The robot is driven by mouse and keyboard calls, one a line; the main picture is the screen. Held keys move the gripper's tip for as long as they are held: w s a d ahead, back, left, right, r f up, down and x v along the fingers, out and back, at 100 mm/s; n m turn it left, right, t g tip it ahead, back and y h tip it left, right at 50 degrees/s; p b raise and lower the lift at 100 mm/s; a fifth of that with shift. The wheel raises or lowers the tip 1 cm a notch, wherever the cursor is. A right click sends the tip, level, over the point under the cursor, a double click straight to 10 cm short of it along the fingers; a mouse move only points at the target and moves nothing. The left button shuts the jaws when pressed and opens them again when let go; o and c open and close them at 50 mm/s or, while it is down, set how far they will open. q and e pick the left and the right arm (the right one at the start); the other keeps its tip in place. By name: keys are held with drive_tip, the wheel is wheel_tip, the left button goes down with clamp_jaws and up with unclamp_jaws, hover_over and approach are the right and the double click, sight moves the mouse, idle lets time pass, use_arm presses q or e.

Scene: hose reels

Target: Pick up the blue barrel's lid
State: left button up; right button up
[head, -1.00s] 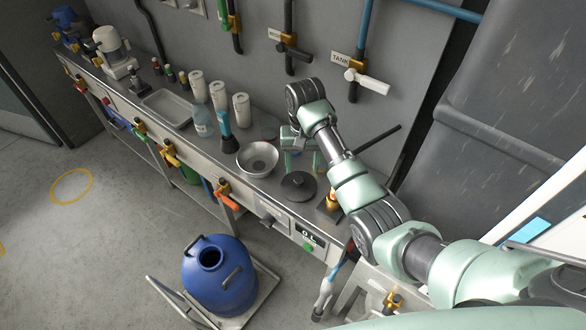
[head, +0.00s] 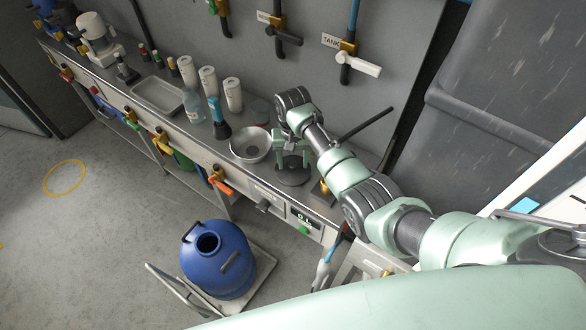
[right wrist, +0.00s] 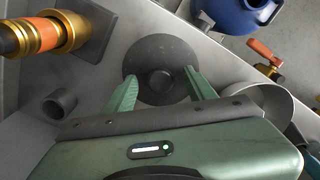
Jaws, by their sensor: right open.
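The dark round lid (head: 291,180) with a raised centre knob lies flat on the metal bench, partly hidden by my right gripper (head: 292,157). In the right wrist view the lid (right wrist: 160,48) lies ahead of the open green fingers (right wrist: 162,76), its knob between the tips in the picture. The fingers look apart from the knob; the exact height gap is unclear. The blue barrel (head: 232,284) stands uncovered on a trolley on the floor in front of the bench. Part of it shows in the wrist view (right wrist: 240,17). My left gripper is not in view.
A metal bowl (head: 240,149) stands just left of the lid, close to my right gripper. A brass fitting (right wrist: 60,33) stands on the other side. Bottles and white canisters (head: 232,95) stand farther left along the bench; valves are on the wall behind.

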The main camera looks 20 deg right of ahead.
clamp_jaws()
